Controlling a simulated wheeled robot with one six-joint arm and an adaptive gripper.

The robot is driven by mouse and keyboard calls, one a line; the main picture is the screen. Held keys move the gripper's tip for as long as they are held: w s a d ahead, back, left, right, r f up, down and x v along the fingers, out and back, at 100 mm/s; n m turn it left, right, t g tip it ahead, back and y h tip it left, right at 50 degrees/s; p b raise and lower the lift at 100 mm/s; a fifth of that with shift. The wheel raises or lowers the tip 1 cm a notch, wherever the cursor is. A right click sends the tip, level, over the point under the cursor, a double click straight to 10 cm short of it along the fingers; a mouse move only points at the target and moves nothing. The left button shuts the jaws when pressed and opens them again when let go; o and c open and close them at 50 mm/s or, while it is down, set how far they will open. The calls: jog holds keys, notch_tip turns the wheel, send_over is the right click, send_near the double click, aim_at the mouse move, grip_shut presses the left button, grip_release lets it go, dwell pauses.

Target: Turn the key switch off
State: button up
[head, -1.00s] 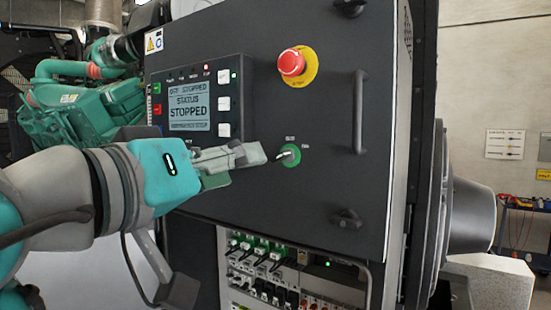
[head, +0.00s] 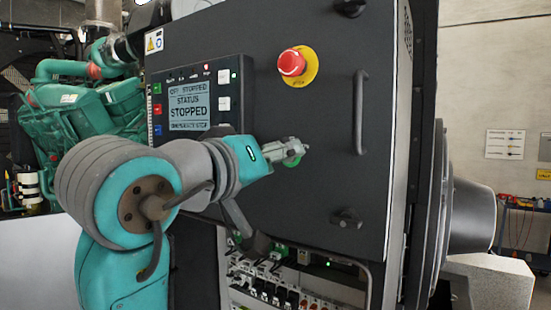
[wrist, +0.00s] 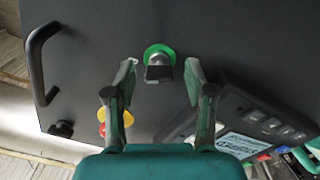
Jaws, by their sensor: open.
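The key switch is mostly hidden behind my gripper in the head view; part of its green ring (head: 293,163) shows below the fingers. In the wrist view the key switch (wrist: 159,52) has a green ring and a dark key standing out from it. My gripper (head: 298,149) is at the panel, over the switch. In the wrist view my gripper (wrist: 160,70) is open, one finger on each side of the key. I see gaps between the key and both fingers. The display (head: 187,108) reads STOPPED.
A red emergency stop (head: 292,62) on a yellow base is above the switch. A vertical door handle (head: 360,112) is to the right, with a latch (head: 346,218) below it. Breakers and wiring (head: 275,275) sit in an open bay below the panel.

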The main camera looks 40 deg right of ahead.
jog(key=shift+c, duration=0.2)
grip_shut()
jog(key=n, duration=1.1)
jog(key=shift+n, duration=0.6)
